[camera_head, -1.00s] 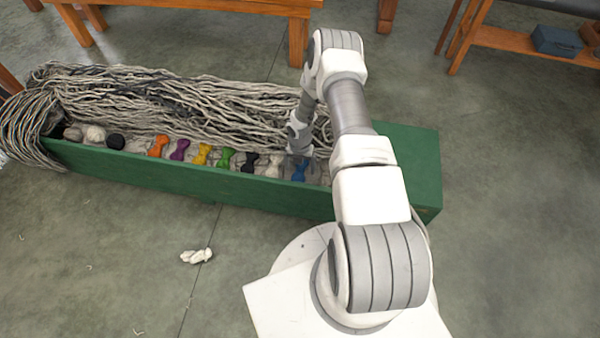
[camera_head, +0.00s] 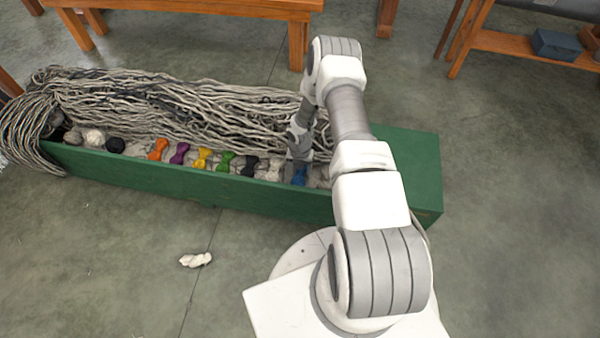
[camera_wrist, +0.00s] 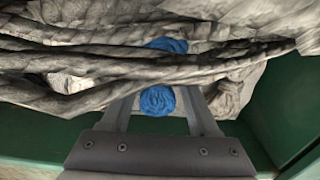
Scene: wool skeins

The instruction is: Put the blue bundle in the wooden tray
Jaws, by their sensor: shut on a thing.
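The blue bundle (camera_head: 299,175) lies at the right end of the row of bundles in the green trough, partly hidden by my arm. In the wrist view the blue bundle (camera_wrist: 157,100) sits between my two fingers, with grey strands crossing over its middle. My gripper (camera_wrist: 160,103) is shut on it, low inside the trough. In the head view my gripper (camera_head: 298,168) is small and partly hidden. I cannot make out a wooden tray for certain in either view.
The green trough (camera_head: 200,184) holds long grey strands (camera_head: 180,105) behind several coloured bundles. Its front wall stands close to my gripper. A wooden bench (camera_head: 200,5) is behind, and a wooden shelf (camera_head: 510,45) with a blue box (camera_head: 556,44) is at right. A white skein (camera_head: 195,259) lies on the floor.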

